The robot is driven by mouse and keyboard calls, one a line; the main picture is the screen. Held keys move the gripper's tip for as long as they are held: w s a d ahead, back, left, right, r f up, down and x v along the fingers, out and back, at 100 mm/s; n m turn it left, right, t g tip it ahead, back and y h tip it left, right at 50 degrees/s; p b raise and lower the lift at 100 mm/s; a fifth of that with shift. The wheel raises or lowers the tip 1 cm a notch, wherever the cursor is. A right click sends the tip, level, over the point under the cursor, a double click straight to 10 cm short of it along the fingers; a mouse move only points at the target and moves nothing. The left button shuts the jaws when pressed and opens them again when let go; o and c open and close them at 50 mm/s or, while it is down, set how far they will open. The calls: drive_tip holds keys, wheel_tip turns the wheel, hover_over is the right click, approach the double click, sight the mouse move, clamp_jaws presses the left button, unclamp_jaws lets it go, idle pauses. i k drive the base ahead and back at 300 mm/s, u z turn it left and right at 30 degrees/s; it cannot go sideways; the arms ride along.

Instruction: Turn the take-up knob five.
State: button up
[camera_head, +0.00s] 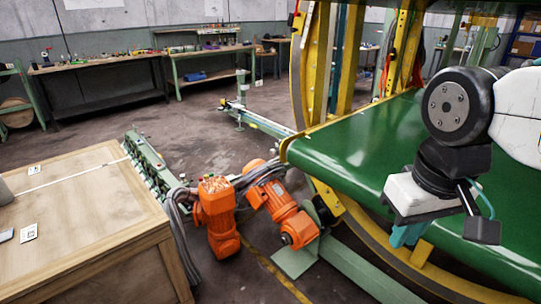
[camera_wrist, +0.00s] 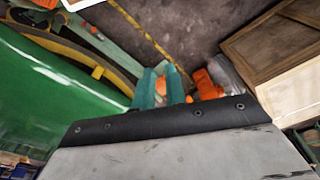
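I cannot make out the take-up knob for certain in either view. The green conveyor belt (camera_head: 370,145) runs through the large yellow ring frame (camera_head: 299,65), and its rounded near end is at the middle of the head view. My gripper (camera_head: 407,236) hangs with teal fingers pointing down, over the near side of the belt as seen in the head view. In the wrist view its two teal fingers (camera_wrist: 160,88) stand apart with a gap between them, and nothing shows held. The green belt (camera_wrist: 50,95) is at the left there.
Orange motors (camera_head: 217,212) with grey cables stand on the floor below the belt end. A large wooden crate (camera_head: 85,225) is at the left. Workbenches (camera_head: 100,63) line the back wall. Open floor lies between the crate and the benches.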

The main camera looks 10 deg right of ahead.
sight(273, 153)
drive_tip(key=u, duration=0.05)
drive_tip(key=k, duration=0.6)
drive_tip(key=u, duration=0.75)
drive_tip(key=i, duration=0.75)
drive_tip(key=u, duration=0.5)
drive_tip(key=i, duration=1.45)
drive_tip(key=z, duration=1.25)
drive_tip(key=i, duration=0.35)
drive_tip(key=z, duration=0.3)
